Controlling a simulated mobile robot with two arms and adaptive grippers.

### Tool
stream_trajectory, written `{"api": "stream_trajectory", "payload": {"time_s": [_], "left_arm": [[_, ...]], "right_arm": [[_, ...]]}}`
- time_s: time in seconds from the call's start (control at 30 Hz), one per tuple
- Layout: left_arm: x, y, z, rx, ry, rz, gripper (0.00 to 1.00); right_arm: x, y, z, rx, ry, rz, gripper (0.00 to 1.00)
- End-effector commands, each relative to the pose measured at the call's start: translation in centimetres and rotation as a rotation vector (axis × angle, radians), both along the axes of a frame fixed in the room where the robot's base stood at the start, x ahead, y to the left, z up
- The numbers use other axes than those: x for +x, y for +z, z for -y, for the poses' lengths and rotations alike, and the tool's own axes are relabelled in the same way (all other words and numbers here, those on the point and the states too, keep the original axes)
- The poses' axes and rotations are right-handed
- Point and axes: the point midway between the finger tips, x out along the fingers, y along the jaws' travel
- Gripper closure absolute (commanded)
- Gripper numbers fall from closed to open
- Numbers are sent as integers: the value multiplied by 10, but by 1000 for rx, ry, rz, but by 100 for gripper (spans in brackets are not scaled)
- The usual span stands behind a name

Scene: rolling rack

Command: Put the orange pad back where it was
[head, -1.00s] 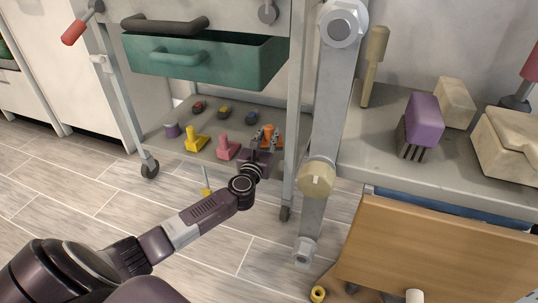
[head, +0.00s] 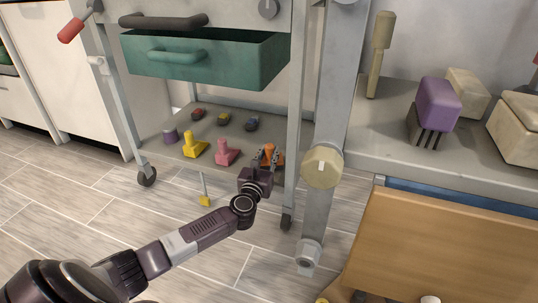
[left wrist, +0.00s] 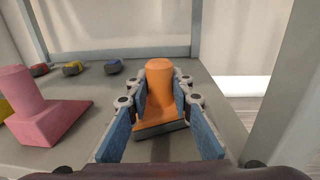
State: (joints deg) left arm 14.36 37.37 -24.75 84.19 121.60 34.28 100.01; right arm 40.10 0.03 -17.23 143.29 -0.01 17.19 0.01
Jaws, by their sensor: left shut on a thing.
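The orange pad (head: 269,153) is at the right end of the low grey shelf, right of a pink pad (head: 227,154). In the left wrist view the orange pad (left wrist: 159,80) is upright, with a rounded top and a dark grey base. My left gripper (head: 266,160) is shut on it, one blue-lined finger on each side. It also shows in the left wrist view (left wrist: 159,104). I cannot tell whether the base touches the shelf. My right gripper is not in view.
A yellow pad (head: 195,149), a purple one (head: 170,135) and several small dark-based pads stand on the shelf (head: 185,118). A rack post (head: 294,130) is close right of my gripper. The open green drawer (head: 200,62) hangs above.

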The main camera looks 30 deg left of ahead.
Motion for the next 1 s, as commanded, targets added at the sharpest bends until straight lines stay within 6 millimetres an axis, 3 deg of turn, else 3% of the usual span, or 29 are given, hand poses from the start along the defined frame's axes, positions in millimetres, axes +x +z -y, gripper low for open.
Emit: {"api": "stream_trajectory", "payload": {"time_s": [0.07, 0.1, 0.23, 0.63, 1.0], "left_arm": [[0, -4, 0, -1, 0, -1, 100], [0, -3, 0, 0, 0, -1, 76], [0, -3, 0, 0, 0, -1, 62], [-4, 1, 1, -1, 0, -3, 62], [-58, 2, 20, -3, -1, -6, 62]], "right_arm": [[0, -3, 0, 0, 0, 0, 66], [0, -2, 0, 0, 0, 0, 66], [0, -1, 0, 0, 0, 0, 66], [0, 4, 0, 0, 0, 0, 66], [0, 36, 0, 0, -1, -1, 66]]}}
